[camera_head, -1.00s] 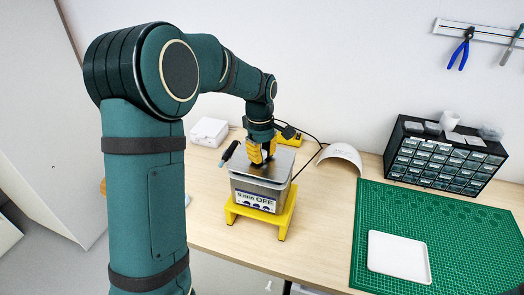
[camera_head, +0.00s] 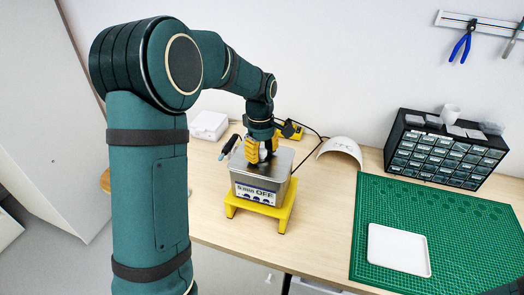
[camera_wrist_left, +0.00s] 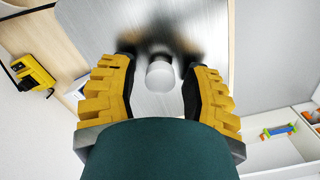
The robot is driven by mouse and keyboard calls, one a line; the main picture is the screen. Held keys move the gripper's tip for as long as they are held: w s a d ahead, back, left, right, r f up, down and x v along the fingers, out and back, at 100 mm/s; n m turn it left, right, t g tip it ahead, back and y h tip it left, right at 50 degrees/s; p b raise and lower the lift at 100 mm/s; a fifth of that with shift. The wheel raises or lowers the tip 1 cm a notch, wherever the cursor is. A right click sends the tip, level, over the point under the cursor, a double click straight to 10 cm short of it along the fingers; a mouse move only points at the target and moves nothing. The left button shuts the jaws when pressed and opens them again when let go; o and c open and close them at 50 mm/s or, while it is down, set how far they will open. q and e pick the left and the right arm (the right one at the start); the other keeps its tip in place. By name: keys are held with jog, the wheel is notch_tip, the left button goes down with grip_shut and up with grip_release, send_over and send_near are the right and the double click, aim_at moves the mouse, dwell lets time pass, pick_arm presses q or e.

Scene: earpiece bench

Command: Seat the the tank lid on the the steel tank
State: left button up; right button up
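The steel tank (camera_head: 258,193) stands on a yellow stand (camera_head: 281,215), its display facing front. The flat metal tank lid (camera_head: 285,162) lies on top of the tank and looks level; how its edges meet the rim is too small to tell. My left gripper (camera_head: 261,159) is above the lid, pointing down. In the left wrist view, my left gripper (camera_wrist_left: 159,62) has its yellow-backed fingers spread on both sides of the lid's pale round knob (camera_wrist_left: 160,74), with gaps between. The brushed lid surface (camera_wrist_left: 200,20) fills the upper middle there. My right gripper is not in view.
A white box (camera_head: 209,125) and a yellow device (camera_head: 291,130) with a black cable are behind the tank. A dark tool with a pale blue end (camera_head: 228,148) is close to its left. A white curved shell (camera_head: 341,148), drawer cabinet (camera_head: 447,158) and green mat (camera_head: 452,225) are right.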

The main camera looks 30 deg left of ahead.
pick_arm(q)
jog(key=shift+r, duration=0.1)
notch_tip(320, 180, up, 12)
jog(key=shift+a, duration=0.3)
